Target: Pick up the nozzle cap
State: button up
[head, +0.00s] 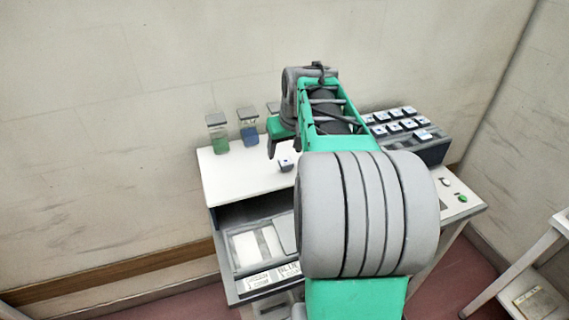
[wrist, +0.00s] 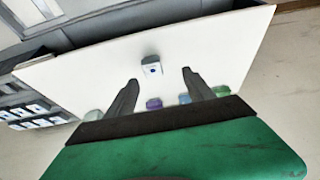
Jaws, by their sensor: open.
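The nozzle cap appears to be the small grey block (head: 286,164) with a pale top and a dark blue mark, sitting alone on the white top (head: 228,178) of the bench unit. It also shows in the wrist view (wrist: 152,66), just beyond and between the fingertips. My gripper (head: 283,149) is above the white top, close to the block, with its fingers pointing down. In the wrist view my gripper (wrist: 160,76) is open, with nothing between its fingers. My arm hides part of the bench in the head view.
A green jar (head: 217,135) and a blue jar (head: 248,130) stand at the back edge; a purple jar (wrist: 154,103) shows in the wrist view. A dark rack (head: 432,150) with several similar pale-topped blocks is at the right. A green button (head: 462,198) is at the front right.

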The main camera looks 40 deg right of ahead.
aim_at(286, 161)
jog(key=x, duration=0.2)
jog(key=d+p+x, duration=0.1)
jog(key=x, duration=0.2)
jog(key=p+x, duration=0.1)
jog(key=x, duration=0.2)
jog(key=shift+d+r, duration=0.15)
jog(key=shift+d, duration=0.25)
jog(key=shift+c, duration=0.4)
grip_shut()
